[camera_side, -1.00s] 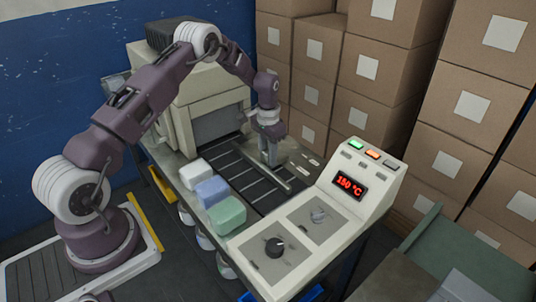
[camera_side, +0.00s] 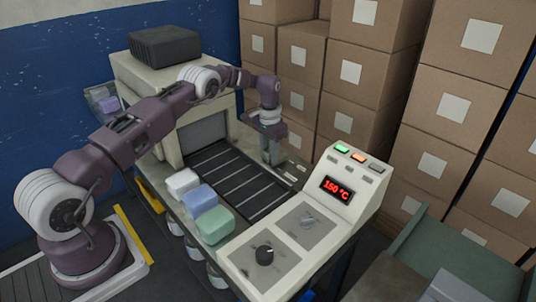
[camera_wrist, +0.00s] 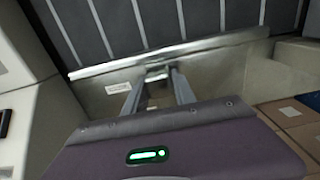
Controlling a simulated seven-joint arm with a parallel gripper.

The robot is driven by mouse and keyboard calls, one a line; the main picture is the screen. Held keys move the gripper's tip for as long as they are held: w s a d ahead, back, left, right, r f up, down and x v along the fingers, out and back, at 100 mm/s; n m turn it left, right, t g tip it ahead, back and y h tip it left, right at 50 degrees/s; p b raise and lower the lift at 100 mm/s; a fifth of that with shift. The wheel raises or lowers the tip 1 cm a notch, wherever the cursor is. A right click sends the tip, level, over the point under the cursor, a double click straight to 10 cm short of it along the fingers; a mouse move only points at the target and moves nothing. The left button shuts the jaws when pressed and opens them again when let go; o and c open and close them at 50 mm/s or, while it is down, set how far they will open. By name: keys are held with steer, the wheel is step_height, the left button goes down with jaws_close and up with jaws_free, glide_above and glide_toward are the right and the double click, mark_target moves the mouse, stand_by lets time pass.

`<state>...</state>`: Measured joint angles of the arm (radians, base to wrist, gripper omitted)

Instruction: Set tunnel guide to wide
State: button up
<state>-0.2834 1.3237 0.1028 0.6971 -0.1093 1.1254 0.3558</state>
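The tunnel guide, a long pale metal rail (camera_wrist: 205,45), runs along the near edge of the dark slatted belt in the wrist view. A small block-like handle (camera_wrist: 156,74) sticks out from its middle. My gripper (camera_wrist: 158,80) has one finger on each side of this handle and appears closed on it; the contact is hard to see. In the side view my gripper (camera_side: 271,160) points down at the belt's right edge and hides part of the guide. A small pale label (camera_wrist: 118,87) lies on the metal plate beside the handle, too small to read.
The conveyor belt (camera_side: 236,178) is empty. A control panel (camera_side: 337,187) with red display and knobs stands in front. Stacked cartons (camera_side: 370,90) stand behind my gripper.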

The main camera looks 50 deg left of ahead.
steer(key=o, duration=0.4)
steer(key=shift+w, duration=0.1)
steer(key=shift+r, duration=0.1)
step_height(320, 180, up, 7)
steer(key=shift+f, duration=0.1)
